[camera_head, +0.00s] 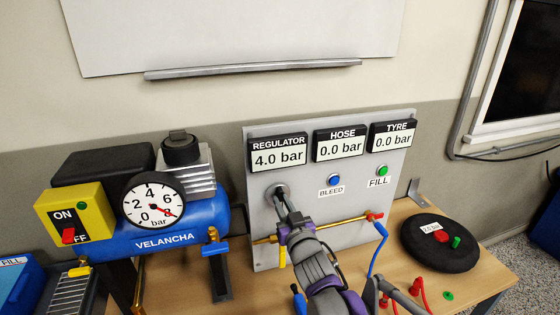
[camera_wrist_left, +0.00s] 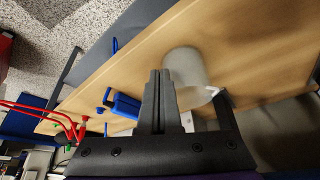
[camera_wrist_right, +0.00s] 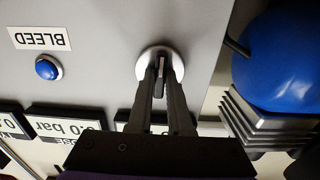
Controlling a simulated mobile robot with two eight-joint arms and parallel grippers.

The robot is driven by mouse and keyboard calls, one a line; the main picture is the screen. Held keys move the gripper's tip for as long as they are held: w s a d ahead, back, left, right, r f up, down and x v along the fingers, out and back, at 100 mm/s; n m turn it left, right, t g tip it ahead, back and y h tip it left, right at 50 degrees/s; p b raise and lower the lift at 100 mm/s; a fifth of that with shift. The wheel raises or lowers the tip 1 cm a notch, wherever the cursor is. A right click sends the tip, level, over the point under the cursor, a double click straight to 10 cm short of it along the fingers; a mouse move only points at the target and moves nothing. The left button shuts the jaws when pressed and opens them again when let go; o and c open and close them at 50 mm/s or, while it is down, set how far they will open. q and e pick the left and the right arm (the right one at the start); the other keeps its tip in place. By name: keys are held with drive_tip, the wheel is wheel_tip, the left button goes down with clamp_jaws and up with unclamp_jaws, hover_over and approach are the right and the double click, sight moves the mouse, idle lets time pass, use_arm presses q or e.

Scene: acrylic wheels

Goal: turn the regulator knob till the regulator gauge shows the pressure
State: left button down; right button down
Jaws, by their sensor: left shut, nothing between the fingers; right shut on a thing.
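The regulator knob (camera_wrist_right: 161,66) sits on a round pale plate on the grey panel, below the regulator gauge (camera_head: 278,152). The gauge reads 4.0 bar. My right gripper (camera_head: 283,200) is shut on the knob; in the right wrist view its two fingers (camera_wrist_right: 161,78) grip the dark knob from both sides. The fingers hide part of the knob in the head view. My left gripper (camera_wrist_left: 158,85) is shut and empty in the left wrist view, with a wooden table top beyond it. It is not clearly seen in the head view.
The hose gauge (camera_head: 340,142) and tyre gauge (camera_head: 393,136) read 0.0 bar. A blue bleed button (camera_head: 334,180) and green fill button (camera_head: 382,170) sit beside the knob. The blue compressor (camera_head: 200,225) stands left; a black tyre (camera_head: 455,255) lies right.

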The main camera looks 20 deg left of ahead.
use_arm(q)
drive_tip(key=shift+f+b, duration=0.65)
drive_tip(key=shift+f, duration=0.05)
drive_tip(key=shift+s+f+b, duration=0.1)
drive_tip(key=shift+f+b, duration=1.2)
drive_tip(key=shift+f, duration=0.1)
use_arm(e)
drive_tip(key=shift+f+m, duration=0.1)
drive_tip(key=shift+m, duration=2.1)
use_arm(q)
drive_tip(key=shift+r, duration=0.15)
use_arm(e)
drive_tip(key=c, duration=0.7)
unclamp_jaws()
use_arm(q)
drive_tip(key=shift+f+b, duration=0.55)
drive_tip(key=shift+f, duration=0.2)
use_arm(e)
drive_tip(key=shift+v, duration=3.55)
